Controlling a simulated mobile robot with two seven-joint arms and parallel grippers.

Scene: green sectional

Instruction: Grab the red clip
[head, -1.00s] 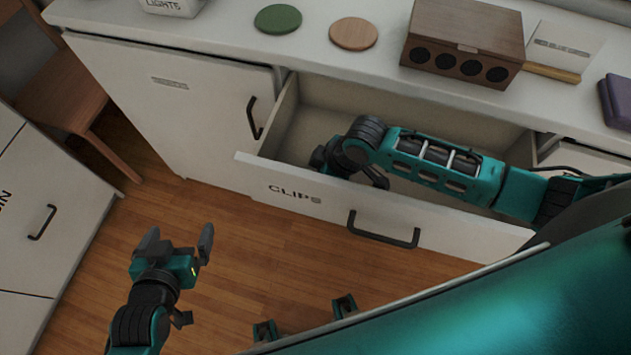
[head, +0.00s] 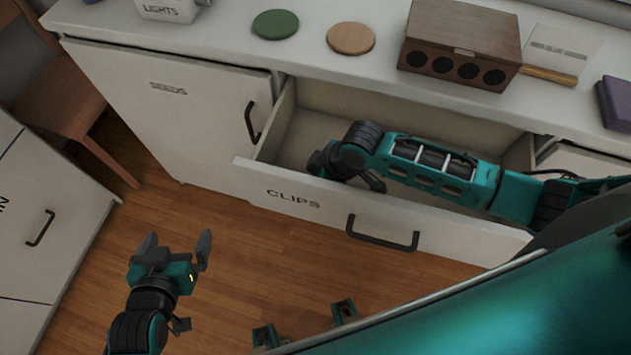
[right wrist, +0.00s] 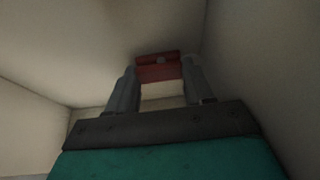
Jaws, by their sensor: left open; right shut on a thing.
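The red clip (right wrist: 158,67) shows in the right wrist view, between the fingertips of my right gripper (right wrist: 160,74), which is shut on it. The clip is down inside the open drawer labelled CLIPS (head: 295,198). In the head view my right arm reaches over the drawer's front, and the clip and fingertips are hidden behind it. My left gripper (head: 176,245) is open and empty, above the wooden floor to the left of the drawer.
A wooden box with round holes (head: 462,45), a green disc (head: 276,24), a tan disc (head: 351,38) and a purple item (head: 617,103) lie on the white counter (head: 225,40). A wooden chair (head: 65,90) stands at left. Open floor lies before the cabinets.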

